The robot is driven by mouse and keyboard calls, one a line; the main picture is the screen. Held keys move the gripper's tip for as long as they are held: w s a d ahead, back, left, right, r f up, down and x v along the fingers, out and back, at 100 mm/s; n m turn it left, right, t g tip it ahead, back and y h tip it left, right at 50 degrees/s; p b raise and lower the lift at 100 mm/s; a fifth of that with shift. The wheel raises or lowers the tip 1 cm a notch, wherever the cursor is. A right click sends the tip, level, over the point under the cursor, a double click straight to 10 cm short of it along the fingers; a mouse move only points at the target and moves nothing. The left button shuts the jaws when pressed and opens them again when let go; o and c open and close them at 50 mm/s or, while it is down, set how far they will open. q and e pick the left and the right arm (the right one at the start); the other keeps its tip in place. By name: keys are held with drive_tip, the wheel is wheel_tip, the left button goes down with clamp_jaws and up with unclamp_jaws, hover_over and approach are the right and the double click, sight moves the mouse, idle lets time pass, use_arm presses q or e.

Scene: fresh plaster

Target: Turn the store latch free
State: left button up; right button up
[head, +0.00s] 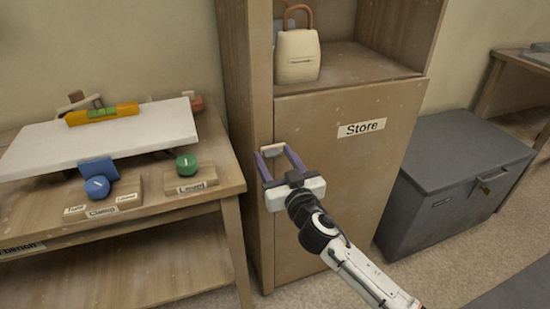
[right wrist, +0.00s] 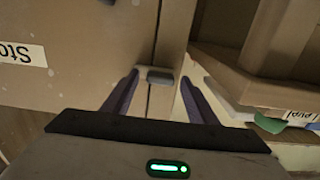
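The store latch is a small bar (head: 273,149) at the upper left edge of the cupboard door (head: 345,190), which is shut and labelled "Store". The bar lies about level across the seam between door and frame. It also shows as a grey block in the right wrist view (right wrist: 160,77). My right gripper (head: 273,153) reaches in from the lower right, its two dark fingers open on either side of the latch. In the right wrist view a gap shows between each finger and the latch, so neither seems to touch it. My left gripper is out of view.
A bench (head: 225,180) at left holds a tilted white board (head: 150,130) with a yellow level (head: 102,114), a blue knob (head: 97,187) and a green knob (head: 186,165). A grey chest (head: 450,175) stands at right.

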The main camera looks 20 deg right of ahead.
drive_tip(key=c, duration=1)
drive_tip(key=shift+n, duration=0.3)
drive_tip(key=n, duration=0.4)
drive_tip(key=shift+a+r+n+p, duration=0.15)
drive_tip(key=shift+r+n+p, duration=0.15)
drive_tip(key=shift+p, duration=0.05)
drive_tip(key=n, duration=0.4)
drive_tip(key=shift+a+r+n+p, duration=0.15)
drive_tip(key=shift+a+n+p, duration=0.05)
drive_tip(key=shift+n+p, duration=0.15)
drive_tip(key=n, duration=0.4)
drive_tip(key=shift+a+r+p, duration=0.1)
drive_tip(key=shift+a+p, duration=0.1)
drive_tip(key=shift+p, duration=0.2)
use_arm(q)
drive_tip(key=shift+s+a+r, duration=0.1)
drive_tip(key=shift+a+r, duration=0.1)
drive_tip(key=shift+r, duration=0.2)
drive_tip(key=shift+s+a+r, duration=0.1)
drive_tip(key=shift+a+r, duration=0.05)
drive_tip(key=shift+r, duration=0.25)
use_arm(e)
drive_tip(key=shift+a+n, duration=0.15)
drive_tip(key=shift+n, duration=0.9)
drive_tip(key=shift+a+n, duration=0.1)
drive_tip(key=shift+n, duration=0.9)
use_arm(q)
drive_tip(key=shift+p, duration=0.3)
